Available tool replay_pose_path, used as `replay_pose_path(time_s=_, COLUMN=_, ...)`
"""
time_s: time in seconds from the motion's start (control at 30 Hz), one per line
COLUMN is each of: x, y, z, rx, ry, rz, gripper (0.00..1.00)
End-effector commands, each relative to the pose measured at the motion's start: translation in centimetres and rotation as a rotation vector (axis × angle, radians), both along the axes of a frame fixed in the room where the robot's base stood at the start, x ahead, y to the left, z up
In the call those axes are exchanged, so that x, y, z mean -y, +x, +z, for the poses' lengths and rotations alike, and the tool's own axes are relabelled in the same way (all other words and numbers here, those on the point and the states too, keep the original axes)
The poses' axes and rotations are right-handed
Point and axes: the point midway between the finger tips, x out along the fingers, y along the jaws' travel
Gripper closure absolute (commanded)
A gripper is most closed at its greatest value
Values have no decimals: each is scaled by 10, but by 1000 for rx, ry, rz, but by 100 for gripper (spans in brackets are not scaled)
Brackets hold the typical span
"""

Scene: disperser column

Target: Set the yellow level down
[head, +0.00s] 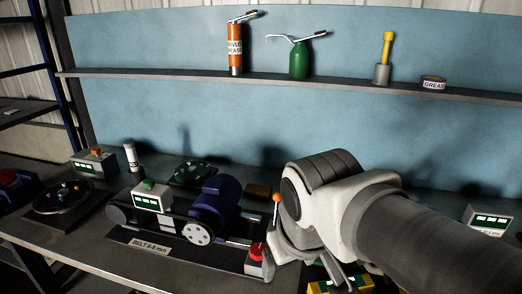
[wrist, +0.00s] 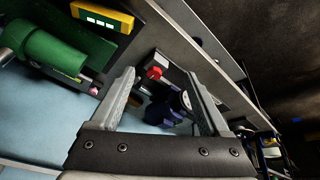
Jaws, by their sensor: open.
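The yellow level (wrist: 102,15), a yellow bar with green windows, shows at the upper left of the wrist view. It lies outside the jaws, apart from both fingers. In the head view part of the yellow level (head: 326,286) shows at the bottom edge, below my wrist; the rest is cut off or hidden. My gripper (wrist: 158,76) is open in the wrist view, with nothing between its fingers. In the head view my gripper is mostly hidden behind my wrist. Whether the level rests fully on the surface under it cannot be told.
A belt unit with a blue motor (head: 213,205) and a red button box (head: 260,260) stands left of my wrist on the bench (head: 60,245). A green machine (wrist: 45,48) is near the level. A shelf (head: 170,76) holds an orange grease tube (head: 235,50) and a green oil can (head: 300,61).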

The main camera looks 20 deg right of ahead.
Motion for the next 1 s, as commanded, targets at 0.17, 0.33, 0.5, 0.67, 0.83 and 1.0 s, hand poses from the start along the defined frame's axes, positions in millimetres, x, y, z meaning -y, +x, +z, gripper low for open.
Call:
replay_pose_path(time_s=0.17, x=-8, y=-5, z=15, rx=102, ry=79, rz=-50, gripper=20)
replay_pose_path(time_s=0.33, x=-10, y=-7, z=19, rx=124, ry=100, rz=-63, gripper=20)
replay_pose_path(time_s=0.5, x=-10, y=-7, z=19, rx=123, ry=100, rz=-62, gripper=20)
replay_pose_path(time_s=0.67, x=-10, y=-7, z=19, rx=123, ry=100, rz=-61, gripper=20)
replay_pose_path(time_s=0.83, x=-10, y=-7, z=19, rx=123, ry=100, rz=-61, gripper=20)
replay_pose_path(time_s=1.0, x=-10, y=-7, z=19, rx=123, ry=100, rz=-61, gripper=20)
